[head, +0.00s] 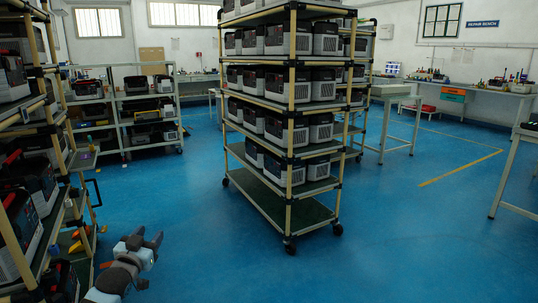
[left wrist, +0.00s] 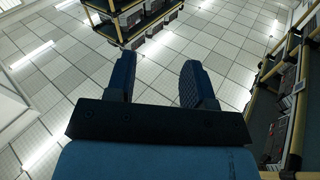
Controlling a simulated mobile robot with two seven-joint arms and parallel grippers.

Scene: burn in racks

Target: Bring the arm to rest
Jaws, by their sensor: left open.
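My left gripper (head: 147,241) shows at the lower left of the head view, low over the blue floor beside the left rack. Its two fingers are apart and nothing is between them. In the left wrist view the gripper (left wrist: 158,80) is also open and empty, with the tiled ceiling and lamps behind it. My right gripper is not in either view.
A wheeled rack (head: 290,159) with several grey-black units stands in the middle; its bottom shelf is bare. A loaded rack (head: 62,159) stands close at left, another shelf (head: 121,118) behind. Workbenches (head: 471,88) line the right wall. Open blue floor (head: 400,235) lies at front right.

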